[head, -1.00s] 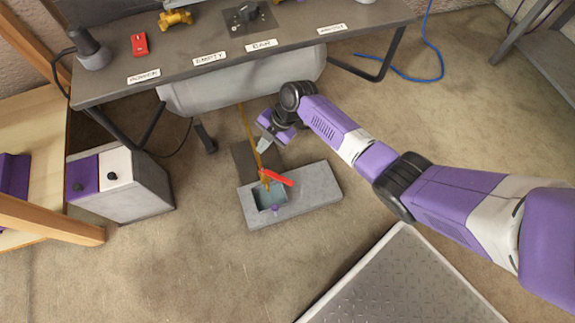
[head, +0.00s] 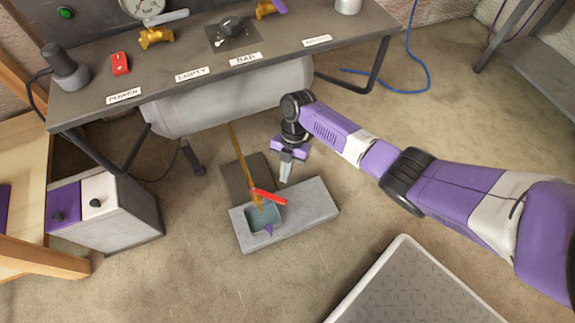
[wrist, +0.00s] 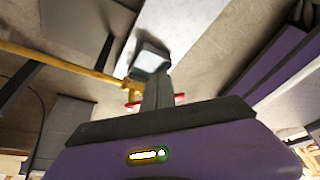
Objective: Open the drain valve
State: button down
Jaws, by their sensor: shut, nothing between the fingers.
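The drain valve's red lever handle (head: 270,197) sits at the lower end of a thin brass pipe (head: 238,150) that comes down from under the grey tank (head: 235,105). The handle points right and slightly toward the front, above a grey block (head: 307,212) with a square basin. My gripper (head: 286,180) is shut and empty, pointing down just behind and to the right of the handle; I cannot tell whether they touch. In the wrist view, the shut fingers (wrist: 152,75) partly hide the red handle (wrist: 134,106), and the brass pipe (wrist: 45,59) shows at the left.
The bench (head: 340,32) with labels, gauge and brass fittings stands above the tank. A purple-and-white cabinet (head: 130,225) stands at left. A metal tread-plate platform (head: 420,290) lies at the front right. The floor right of the block is open.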

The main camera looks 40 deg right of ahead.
aim_at(276, 200)
jog(key=shift+s+a+f, duration=0.1)
jog(key=shift+s+a, duration=0.15)
jog(key=shift+a, duration=0.4)
jog(key=shift+s+a+f, duration=0.1)
jog(key=shift+s+a, duration=0.2)
jog(key=shift+a, duration=0.35)
jog(key=shift+s+a, duration=0.25)
jog(key=shift+a, duration=0.4)
jog(key=shift+a, duration=0.1)
jog(key=s+a+m+p, duration=0.1)
jog(key=p, duration=0.2)
jog(key=a+m+t+p, duration=0.1)
jog(key=m+p, duration=0.1)
jog(key=p, duration=0.2)
jog(key=shift+s+a+r+m, duration=0.1)
jog(key=shift+s+r+m, duration=0.2)
jog(key=shift+s+r, duration=0.1)
jog(key=shift+s+a+f+m+t+p, duration=0.15)
jog(key=shift+a+m+t+p, duration=0.35)
jog(key=shift+m+p, duration=0.4)
jog(key=shift+s+a+f+m+t+p, duration=0.1)
jog(key=shift+a+m+t+p, duration=0.2)
jog(key=shift+a+m+p, duration=0.5)
jog(key=shift+s+a+f+m+t+p, duration=0.15)
jog(key=shift+a+m+t+p, duration=0.25)
jog(key=shift+m+p, duration=0.6)
jog(key=shift+w, duration=0.1)
